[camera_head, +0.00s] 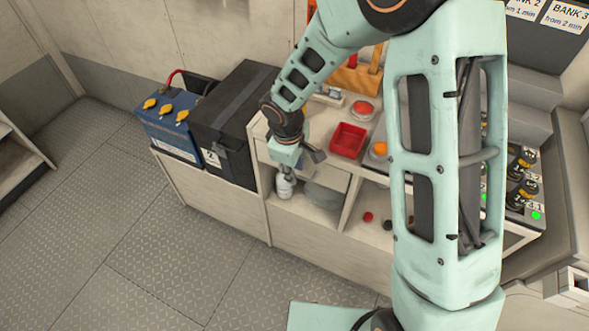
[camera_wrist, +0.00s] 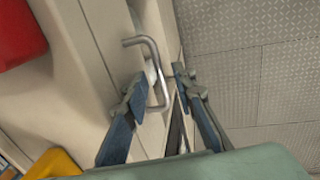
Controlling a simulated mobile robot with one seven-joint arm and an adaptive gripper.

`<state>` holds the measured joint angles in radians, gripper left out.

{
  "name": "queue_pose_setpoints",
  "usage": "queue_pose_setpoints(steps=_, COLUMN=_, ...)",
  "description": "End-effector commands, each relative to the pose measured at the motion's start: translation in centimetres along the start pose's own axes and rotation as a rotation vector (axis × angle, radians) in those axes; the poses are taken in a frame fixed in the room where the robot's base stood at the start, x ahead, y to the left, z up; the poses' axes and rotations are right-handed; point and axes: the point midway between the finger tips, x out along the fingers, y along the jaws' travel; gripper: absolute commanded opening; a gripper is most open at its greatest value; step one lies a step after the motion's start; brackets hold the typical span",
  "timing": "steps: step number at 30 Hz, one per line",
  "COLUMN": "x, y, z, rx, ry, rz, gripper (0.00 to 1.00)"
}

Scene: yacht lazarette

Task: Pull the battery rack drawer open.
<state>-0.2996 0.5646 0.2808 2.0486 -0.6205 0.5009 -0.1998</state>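My gripper (camera_head: 312,154) is at the front of the pale bench, just below its top edge. In the wrist view my gripper (camera_wrist: 158,78) is open, with one finger on each side of a bent metal bar handle (camera_wrist: 152,52). The handle stands out from a pale front panel (camera_wrist: 112,40). The fingers do not clearly touch it. In the head view a pale drawer front (camera_head: 328,177) under the bench top is partly hidden by my gripper, and its handle cannot be made out. No label on it is readable.
A red tray (camera_head: 347,140) sits on the bench top, near round red and orange buttons. A black box (camera_head: 232,118) and a blue battery (camera_head: 170,130) stand to the left. A bottle (camera_head: 285,186) stands in the open shelf below. The floor (camera_head: 150,245) in front is clear.

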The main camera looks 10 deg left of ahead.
Motion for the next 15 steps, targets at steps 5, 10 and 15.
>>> queue_pose_setpoints(steps=5, x=-0.03, y=0.0, z=0.01, rx=0.0, ry=0.0, rz=0.0, gripper=0.07)
queue_pose_setpoints(steps=10, x=-0.03, y=0.0, z=0.02, rx=0.0, ry=0.0, rz=0.0, gripper=0.0)
queue_pose_setpoints(steps=15, x=0.0, y=-0.01, z=0.04, rx=0.001, ry=-0.001, rz=0.0, gripper=0.0)
